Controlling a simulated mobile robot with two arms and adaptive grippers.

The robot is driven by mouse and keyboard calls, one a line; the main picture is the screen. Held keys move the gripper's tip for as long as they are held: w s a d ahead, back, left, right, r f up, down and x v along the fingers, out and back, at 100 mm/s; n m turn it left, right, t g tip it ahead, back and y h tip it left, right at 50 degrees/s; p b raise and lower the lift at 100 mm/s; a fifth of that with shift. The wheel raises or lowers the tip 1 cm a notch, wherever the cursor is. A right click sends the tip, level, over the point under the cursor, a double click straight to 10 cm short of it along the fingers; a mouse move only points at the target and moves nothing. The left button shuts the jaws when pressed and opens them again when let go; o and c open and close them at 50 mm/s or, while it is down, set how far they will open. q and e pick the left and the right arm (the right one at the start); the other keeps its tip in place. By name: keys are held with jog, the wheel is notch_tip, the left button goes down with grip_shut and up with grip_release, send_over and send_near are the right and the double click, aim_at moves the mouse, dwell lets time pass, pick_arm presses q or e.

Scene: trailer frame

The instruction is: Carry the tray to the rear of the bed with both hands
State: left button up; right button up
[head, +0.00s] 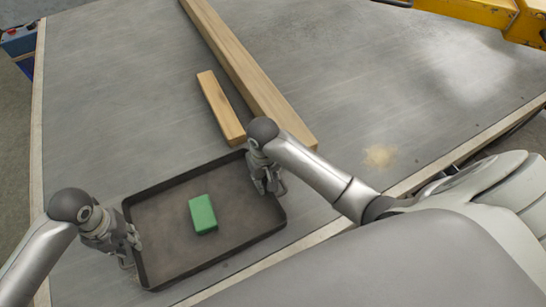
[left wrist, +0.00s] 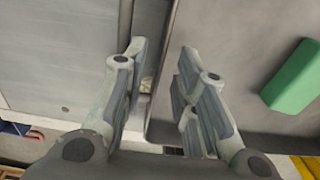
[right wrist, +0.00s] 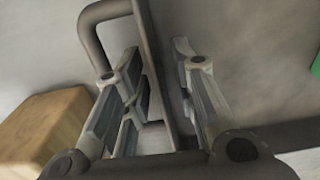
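The dark shallow tray (head: 215,267) lies on the grey bed near its front edge. A green block (head: 203,214) rests inside it. My left gripper (head: 130,250) is at the tray's left side. In the left wrist view its open fingers (left wrist: 160,55) stand on either side of the tray wall (left wrist: 164,75), with gaps visible. My right gripper (head: 268,187) is at the tray's right side. In the right wrist view its fingers (right wrist: 155,55) are apart, with the tray wall between them and a dark bar handle (right wrist: 92,32) beside the left finger. Contact there is unclear.
A short wooden block (head: 220,107) and a long wooden beam (head: 250,75) lie just behind the tray. A pale dusty patch (head: 380,156) is to the right. Yellow equipment (head: 490,12) stands beyond the far right edge. The right half of the bed is mostly clear.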

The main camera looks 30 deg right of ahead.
pick_arm(q)
notch_tip(320, 180, up, 4)
jog(key=shift+r, duration=0.2)
pick_arm(e)
jog(key=shift+r, duration=0.1)
jog(key=r, duration=1)
jog(key=shift+w+r, duration=0.2)
jog(key=shift+s+r, duration=0.2)
jog(key=shift+r, duration=0.5)
